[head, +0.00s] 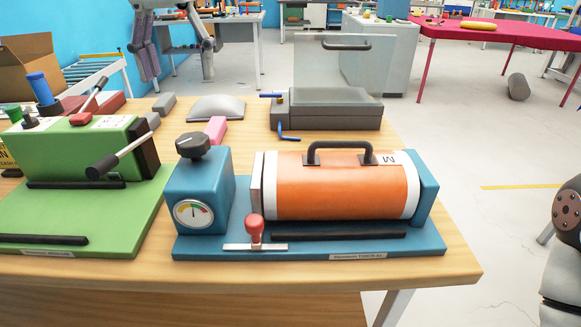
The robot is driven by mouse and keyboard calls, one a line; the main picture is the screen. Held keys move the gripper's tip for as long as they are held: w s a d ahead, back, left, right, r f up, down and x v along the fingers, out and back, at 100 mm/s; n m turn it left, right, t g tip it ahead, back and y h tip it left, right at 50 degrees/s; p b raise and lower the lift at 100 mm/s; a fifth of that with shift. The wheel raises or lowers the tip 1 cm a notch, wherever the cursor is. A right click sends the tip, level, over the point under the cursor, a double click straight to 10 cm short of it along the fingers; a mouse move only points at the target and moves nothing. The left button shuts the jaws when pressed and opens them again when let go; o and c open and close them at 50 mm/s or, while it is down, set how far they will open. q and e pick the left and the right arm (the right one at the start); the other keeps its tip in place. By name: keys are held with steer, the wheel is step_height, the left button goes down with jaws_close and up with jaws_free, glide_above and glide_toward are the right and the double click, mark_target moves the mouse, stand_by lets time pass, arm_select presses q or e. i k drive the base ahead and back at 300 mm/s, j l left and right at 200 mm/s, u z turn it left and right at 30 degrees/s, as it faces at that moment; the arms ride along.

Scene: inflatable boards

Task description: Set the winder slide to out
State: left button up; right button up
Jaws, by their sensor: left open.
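A blue device (203,190) with a dial gauge and a black top knob stands on the table. An orange drum (330,195) with white end bands and a black carry handle lies on the same blue base. A slide with a red knob (255,228) sits on a pale track plate (235,247) at the base's front, left of a black bar. The red knob stands upright near the middle of the track. Its markings are too small to read. I cannot make out either of my grippers in the head view, and nothing touches the slide.
A green device (75,155) with a black-handled lever (108,165) stands close on the left. A grey box with a clear raised lid (325,110) and a grey pad (216,108) lie behind. The wooden table (460,270) is clear at the right front corner.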

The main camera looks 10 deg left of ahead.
mark_target(254, 223)
steer(key=k, duration=1)
